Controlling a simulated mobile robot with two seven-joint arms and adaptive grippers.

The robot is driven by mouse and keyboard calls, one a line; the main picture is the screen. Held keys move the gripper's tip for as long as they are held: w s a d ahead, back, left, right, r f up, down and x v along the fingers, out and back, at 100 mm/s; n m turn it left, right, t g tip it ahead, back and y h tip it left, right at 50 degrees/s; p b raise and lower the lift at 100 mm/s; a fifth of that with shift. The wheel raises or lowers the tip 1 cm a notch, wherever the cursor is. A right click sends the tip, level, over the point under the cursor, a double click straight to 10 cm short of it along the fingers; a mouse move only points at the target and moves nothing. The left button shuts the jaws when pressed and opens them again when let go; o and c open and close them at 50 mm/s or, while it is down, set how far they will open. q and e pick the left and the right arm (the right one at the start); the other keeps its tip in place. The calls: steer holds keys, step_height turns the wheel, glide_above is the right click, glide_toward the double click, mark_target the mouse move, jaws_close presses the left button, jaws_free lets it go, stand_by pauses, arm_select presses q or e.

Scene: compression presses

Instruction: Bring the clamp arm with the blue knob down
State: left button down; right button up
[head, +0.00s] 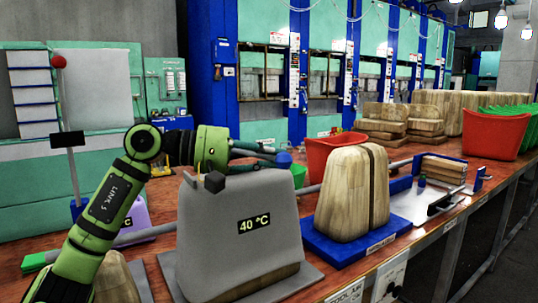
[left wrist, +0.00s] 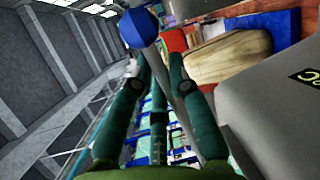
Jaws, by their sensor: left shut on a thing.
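The blue knob (head: 284,159) sits at the fingertips of my left gripper (head: 272,156), above the top right of the grey block marked 40 °C (head: 235,225). The left wrist view shows the blue knob (left wrist: 139,28) just beyond the converging fingers of my left gripper (left wrist: 148,48), which is shut on it or on the arm right below it. The clamp arm itself is mostly hidden by the gripper. A black pad (head: 214,182) shows by the grey block's top. My right gripper is in neither view.
Right of the grey block are a wooden block on a blue base (head: 345,248), a red bin (head: 325,155) and a press with a white plate (head: 415,205). Wooden blocks (head: 405,120) stand behind.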

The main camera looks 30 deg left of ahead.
arm_select(q)
steer(key=shift+r, duration=0.1)
steer(key=c, duration=1.1)
jaws_free()
steer(key=shift+w, duration=0.1)
steer(key=shift+c, duration=0.2)
steer(key=shift+a, duration=0.1)
steer(key=v, duration=1.2)
